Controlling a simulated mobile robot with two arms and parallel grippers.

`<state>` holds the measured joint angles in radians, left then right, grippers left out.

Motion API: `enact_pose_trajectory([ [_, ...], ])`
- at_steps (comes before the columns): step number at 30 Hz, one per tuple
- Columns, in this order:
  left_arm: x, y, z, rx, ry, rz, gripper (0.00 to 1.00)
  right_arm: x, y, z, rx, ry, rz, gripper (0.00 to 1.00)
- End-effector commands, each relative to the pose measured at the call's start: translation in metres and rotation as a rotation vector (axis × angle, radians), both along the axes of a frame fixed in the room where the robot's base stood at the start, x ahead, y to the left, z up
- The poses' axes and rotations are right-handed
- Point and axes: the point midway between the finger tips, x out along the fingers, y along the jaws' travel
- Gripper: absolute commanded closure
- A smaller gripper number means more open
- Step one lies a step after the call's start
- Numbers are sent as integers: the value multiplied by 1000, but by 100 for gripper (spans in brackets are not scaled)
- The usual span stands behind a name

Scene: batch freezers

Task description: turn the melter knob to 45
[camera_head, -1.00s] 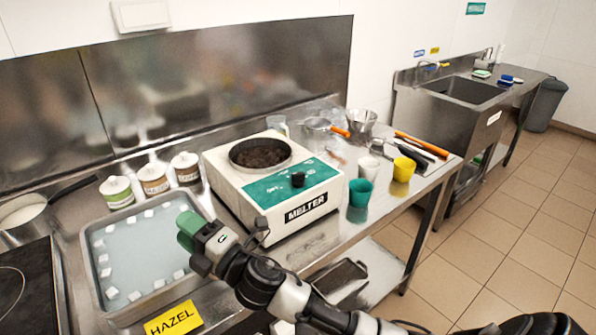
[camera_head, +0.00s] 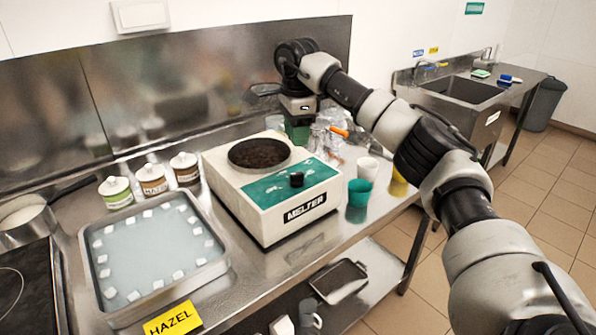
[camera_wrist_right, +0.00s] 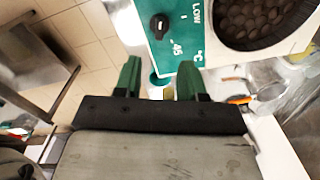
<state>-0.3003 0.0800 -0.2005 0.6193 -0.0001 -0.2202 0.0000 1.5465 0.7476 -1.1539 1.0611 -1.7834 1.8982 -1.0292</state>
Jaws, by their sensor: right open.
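The melter (camera_head: 262,215) is a white box with a dark round pan on top and a green front panel. Its black knob (camera_head: 297,179) sits on that panel; in the right wrist view the knob (camera_wrist_right: 159,26) shows beside the printed marks "LOW" and "45". I cannot tell the exact setting it points to. My right gripper (camera_head: 298,132) is behind and to the right of the melter pan, pointing down, apart from the knob. In the right wrist view its two green fingers (camera_wrist_right: 158,80) are spread with nothing between them. My left gripper is out of view.
Cups, including a green one (camera_head: 359,192), stand right of the melter. Several jars (camera_head: 152,180) and a tray of white cubes (camera_head: 215,268) are to the left. A yellow HAZEL sign (camera_head: 172,320) is at the front. The steel backsplash (camera_head: 200,75) rises behind.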

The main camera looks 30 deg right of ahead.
Motion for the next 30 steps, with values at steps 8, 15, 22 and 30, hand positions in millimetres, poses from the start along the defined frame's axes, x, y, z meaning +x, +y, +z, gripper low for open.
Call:
enact_pose_trajectory([
  [8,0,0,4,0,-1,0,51,-3,-4,-30,-13,15,-3,60],
  [15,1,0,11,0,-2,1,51,-3,-4,-75,-11,13,-4,60],
  [22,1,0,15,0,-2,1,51,-2,-3,-101,-11,10,-4,60],
  [30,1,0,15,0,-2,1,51,-2,-3,-106,-9,8,-4,60],
])
